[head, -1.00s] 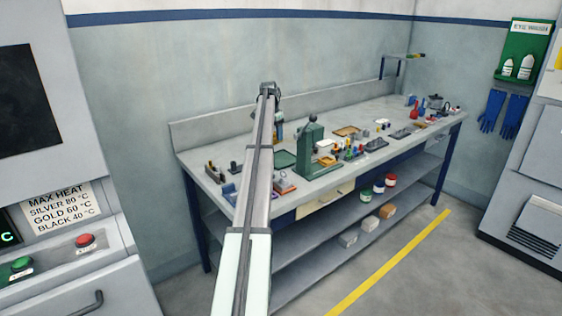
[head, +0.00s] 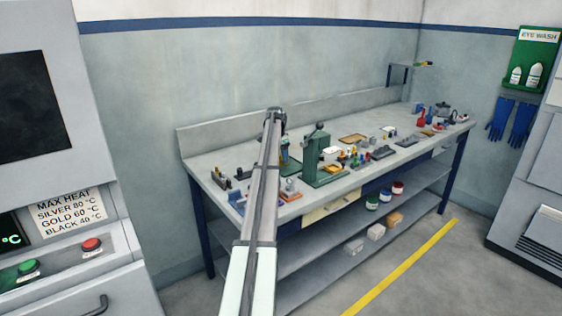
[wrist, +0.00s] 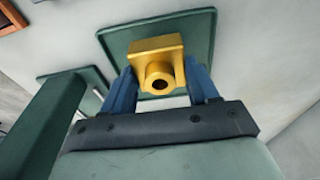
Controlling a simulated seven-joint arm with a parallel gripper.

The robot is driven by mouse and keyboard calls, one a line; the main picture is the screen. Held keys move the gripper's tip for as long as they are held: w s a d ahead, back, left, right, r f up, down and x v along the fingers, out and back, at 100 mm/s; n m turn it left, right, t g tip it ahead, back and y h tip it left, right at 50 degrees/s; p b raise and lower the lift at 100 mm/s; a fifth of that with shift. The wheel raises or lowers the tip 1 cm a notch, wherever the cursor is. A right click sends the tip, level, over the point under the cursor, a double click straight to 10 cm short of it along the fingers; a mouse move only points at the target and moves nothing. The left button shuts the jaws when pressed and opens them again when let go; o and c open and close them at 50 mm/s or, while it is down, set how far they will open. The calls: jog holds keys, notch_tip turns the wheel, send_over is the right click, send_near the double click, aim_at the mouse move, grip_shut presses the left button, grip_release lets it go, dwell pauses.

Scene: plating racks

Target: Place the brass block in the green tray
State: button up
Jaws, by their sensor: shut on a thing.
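The brass block (wrist: 157,54), a gold-coloured square block with a round hollow boss, sits between the two blue fingers of my gripper (wrist: 160,84) in the wrist view. My gripper is shut on it. The green tray (wrist: 113,46) lies behind the block in that view, and the block overlaps its middle. I cannot tell whether the block touches the tray floor. In the head view my gripper (head: 284,156) is low over the bench beside the green press, with the tray mostly hidden by my arm and the block too small to make out.
A green press (head: 314,154) stands just right of my gripper, and its column (wrist: 48,125) shows close by at left in the wrist view. Several small tools and parts crowd the bench (head: 240,157) to the right. A brown-edged tray (head: 353,138) lies farther back.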

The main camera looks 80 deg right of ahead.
jog(key=shift+f, duration=1.2)
jog(key=shift+f, duration=0.1)
jog(key=o, duration=1.5)
jog(key=r, duration=0.4)
jog(key=w+a+r, duration=0.1)
jog(key=r, duration=0.7)
jog(key=shift+w+a, duration=0.15)
